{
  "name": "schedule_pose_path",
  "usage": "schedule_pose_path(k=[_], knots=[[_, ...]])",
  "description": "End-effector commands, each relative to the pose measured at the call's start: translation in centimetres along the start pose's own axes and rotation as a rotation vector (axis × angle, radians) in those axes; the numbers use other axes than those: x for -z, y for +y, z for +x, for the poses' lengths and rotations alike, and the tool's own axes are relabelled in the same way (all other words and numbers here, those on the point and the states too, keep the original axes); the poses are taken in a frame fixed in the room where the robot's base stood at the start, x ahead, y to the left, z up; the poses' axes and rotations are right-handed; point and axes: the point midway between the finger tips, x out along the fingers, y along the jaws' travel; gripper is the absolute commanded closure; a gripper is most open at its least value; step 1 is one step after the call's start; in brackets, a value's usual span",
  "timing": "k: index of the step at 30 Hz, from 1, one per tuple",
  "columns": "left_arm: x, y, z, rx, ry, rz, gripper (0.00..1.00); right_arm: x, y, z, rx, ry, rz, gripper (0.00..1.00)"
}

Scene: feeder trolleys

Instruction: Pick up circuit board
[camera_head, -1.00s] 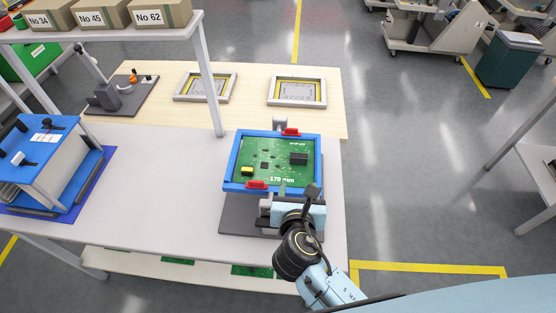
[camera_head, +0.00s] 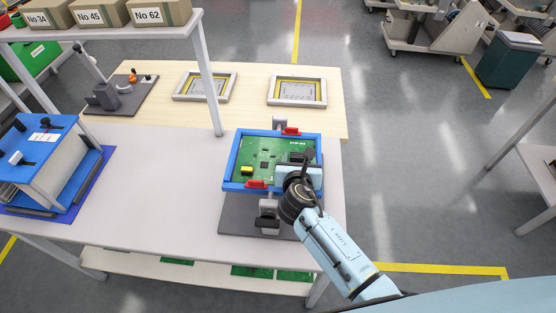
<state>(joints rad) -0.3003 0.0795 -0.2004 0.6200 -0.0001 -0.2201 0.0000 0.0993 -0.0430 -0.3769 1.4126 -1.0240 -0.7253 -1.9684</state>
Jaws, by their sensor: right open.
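The green circuit board (camera_head: 262,153) lies in a blue frame (camera_head: 229,164) with red clips (camera_head: 257,184), held tilted on a dark stand (camera_head: 238,211) near the table's right edge. A yellow part and dark chips show on the board. My right gripper (camera_head: 292,170) is over the lower right part of the board and hides it there. It is open; its fingertips are mostly hidden by its own body, and I cannot tell whether they touch the board. My left gripper is not in view.
A blue-topped machine (camera_head: 42,145) stands at the left. Two grey frames (camera_head: 297,91) lie on the wooden table behind. A shelf post (camera_head: 209,85) rises left of the board. Boxes (camera_head: 162,13) sit on the shelf. The white table (camera_head: 165,180) is clear in the middle.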

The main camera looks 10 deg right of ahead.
Motion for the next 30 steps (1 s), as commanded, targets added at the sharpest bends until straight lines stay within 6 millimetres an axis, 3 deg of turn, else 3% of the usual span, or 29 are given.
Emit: schedule_pose_path(k=[7,17,25,30], knots=[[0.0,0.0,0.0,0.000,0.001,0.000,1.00,0.0,0.0,0.1,-0.001,0.000,0.000,0.45],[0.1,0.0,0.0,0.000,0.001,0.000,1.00,0.0,0.0,0.1,-0.001,0.000,0.000,0.88],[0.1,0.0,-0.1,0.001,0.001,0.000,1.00,-0.5,0.0,0.0,-0.001,-0.004,0.002,0.89],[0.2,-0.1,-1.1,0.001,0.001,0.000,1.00,-2.9,0.0,-1.0,-0.002,-0.007,0.002,0.89]])
